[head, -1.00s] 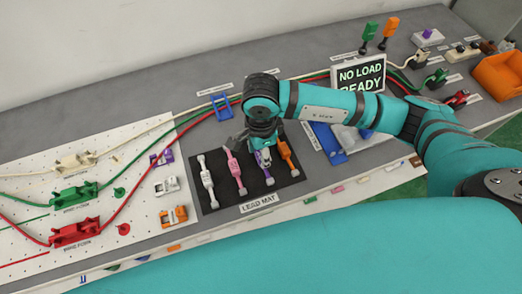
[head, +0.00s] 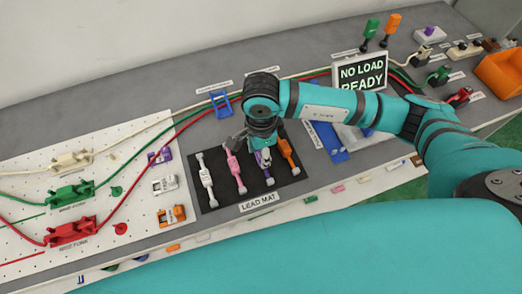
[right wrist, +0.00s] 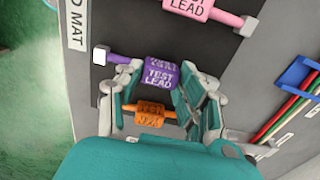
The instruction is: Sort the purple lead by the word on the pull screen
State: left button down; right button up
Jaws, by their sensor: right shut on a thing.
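The purple lead (right wrist: 160,76), marked TEST LEAD, lies on the black lead mat (head: 210,201); in the head view (head: 268,172) it is partly hidden under my right gripper. My right gripper (right wrist: 150,84) points down at the mat with its fingers on either side of the purple block, shut on it. The orange lead (head: 287,152) lies to its right in the head view and shows between the fingers in the right wrist view (right wrist: 150,112). My left gripper is out of view.
A pink lead (head: 233,163) and a white lead (head: 205,178) lie left of the purple one. A pegboard (head: 20,220) with coloured cables is at left. A blue stand (head: 220,103) is behind the mat, a blue tray (head: 328,142) right of it, an orange bin (head: 503,74) far right.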

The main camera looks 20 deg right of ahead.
jog(key=o, duration=1.6)
jog(key=shift+r, duration=0.1)
jog(key=shift+r+p, duration=1.75)
jog(key=shift+r, duration=1.7)
